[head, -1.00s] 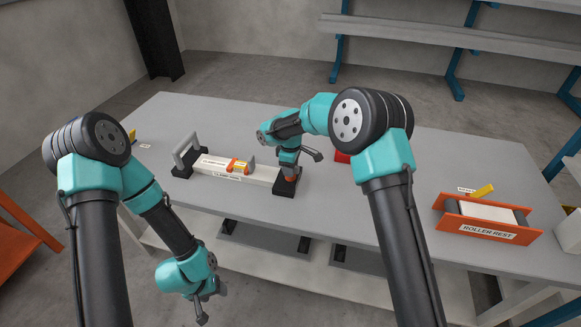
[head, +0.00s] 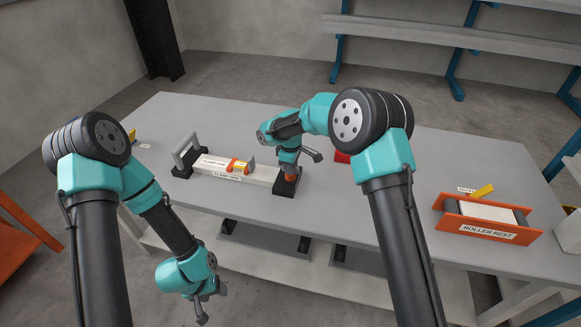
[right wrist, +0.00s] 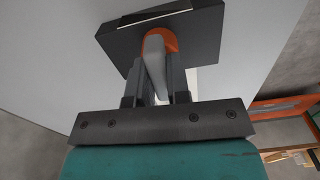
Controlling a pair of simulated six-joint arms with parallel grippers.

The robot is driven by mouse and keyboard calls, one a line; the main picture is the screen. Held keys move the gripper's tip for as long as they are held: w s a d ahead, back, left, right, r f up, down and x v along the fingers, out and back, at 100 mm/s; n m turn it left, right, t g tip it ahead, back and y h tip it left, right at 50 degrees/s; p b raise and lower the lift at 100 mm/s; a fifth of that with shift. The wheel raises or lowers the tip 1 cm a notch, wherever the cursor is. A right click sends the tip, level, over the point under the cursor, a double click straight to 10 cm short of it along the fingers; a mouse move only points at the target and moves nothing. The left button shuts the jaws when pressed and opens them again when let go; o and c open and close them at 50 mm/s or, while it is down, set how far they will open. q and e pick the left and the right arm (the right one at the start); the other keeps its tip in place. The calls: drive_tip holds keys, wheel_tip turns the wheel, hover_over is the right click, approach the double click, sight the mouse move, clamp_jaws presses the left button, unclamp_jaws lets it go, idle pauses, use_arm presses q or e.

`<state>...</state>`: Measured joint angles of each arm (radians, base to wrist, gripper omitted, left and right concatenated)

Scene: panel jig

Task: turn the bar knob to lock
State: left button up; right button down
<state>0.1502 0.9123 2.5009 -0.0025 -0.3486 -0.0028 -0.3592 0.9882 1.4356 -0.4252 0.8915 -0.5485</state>
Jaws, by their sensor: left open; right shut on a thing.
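The bar knob (right wrist: 153,62) shows in the right wrist view as a grey bar on an orange round base, set on a dark block. My right gripper (right wrist: 160,88) is shut on the bar, one finger on each side of it. In the head view the right gripper (head: 289,172) points down at the dark block (head: 287,190) at the right end of the white jig (head: 235,171), and it largely hides the knob. My left gripper (head: 208,299) is open and empty, low in front of the table's front edge.
The jig carries an orange and yellow piece (head: 239,166) and a grey upright handle (head: 186,152) at its left end. An orange roller rest (head: 487,234) stands at the table's right. A red object (head: 342,157) sits partly hidden behind my right arm. The table (head: 330,215) is otherwise mostly clear.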

drive_tip(key=m, duration=0.4)
drive_tip(key=shift+m, duration=0.3)
drive_tip(key=m, duration=0.4)
drive_tip(key=shift+m, duration=0.3)
drive_tip(key=m, duration=0.4)
drive_tip(key=shift+m, duration=1.9)
drive_tip(key=c, duration=1.1)
unclamp_jaws()
drive_tip(key=shift+r, duration=0.1)
